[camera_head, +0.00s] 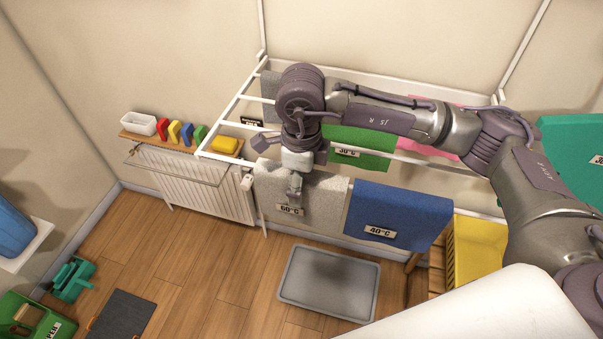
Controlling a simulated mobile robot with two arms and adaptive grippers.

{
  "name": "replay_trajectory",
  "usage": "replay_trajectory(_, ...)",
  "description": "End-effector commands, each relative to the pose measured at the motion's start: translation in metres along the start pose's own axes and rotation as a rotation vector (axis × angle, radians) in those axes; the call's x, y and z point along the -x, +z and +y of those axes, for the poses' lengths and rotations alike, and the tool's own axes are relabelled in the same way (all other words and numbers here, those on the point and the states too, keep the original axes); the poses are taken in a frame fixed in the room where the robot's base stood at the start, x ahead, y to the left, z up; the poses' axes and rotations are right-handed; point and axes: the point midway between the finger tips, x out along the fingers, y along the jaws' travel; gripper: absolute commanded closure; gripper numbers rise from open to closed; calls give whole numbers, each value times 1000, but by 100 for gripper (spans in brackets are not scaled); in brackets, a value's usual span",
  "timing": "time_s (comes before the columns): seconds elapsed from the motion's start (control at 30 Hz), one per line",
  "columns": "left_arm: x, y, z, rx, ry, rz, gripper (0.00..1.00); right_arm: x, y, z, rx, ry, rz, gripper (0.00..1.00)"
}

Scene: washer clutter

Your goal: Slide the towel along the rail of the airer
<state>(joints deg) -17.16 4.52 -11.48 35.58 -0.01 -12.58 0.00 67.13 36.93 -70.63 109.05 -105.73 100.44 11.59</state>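The airer (232,108) is a white frame of rails fixed at the wall. A pale grey towel labelled 60°C (325,200) hangs on its front rail at the left. A blue towel labelled 40°C (400,208) hangs just right of it. Behind them hang a green towel (368,140), a pink towel (432,148) and a dark grey towel (270,88). My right gripper (295,192) points down at the pale grey towel, in front of its upper part. Its fingers look close together, but whether they grip cloth is unclear. My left gripper is out of view.
A radiator (195,180) stands below a shelf (150,137) with a white tub, coloured blocks and a yellow sponge, left of the airer. A grey tray (328,283) lies on the floor below. A yellow crate (475,250) stands right of the blue towel.

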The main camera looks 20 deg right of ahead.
Motion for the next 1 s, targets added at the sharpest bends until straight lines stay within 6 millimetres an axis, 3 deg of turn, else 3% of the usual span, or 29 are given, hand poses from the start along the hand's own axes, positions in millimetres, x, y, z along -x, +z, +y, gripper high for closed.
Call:
replay_trajectory(0.13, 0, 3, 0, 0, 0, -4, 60, 0, 0, 0, 0, 0, 1, 29)
replay_trajectory(0.53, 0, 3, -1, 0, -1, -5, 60, 0, 0, 0, 0, 0, 1, 95)
replay_trajectory(1.0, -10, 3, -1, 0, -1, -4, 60, -1, 21, 0, 1, 0, 0, 96)
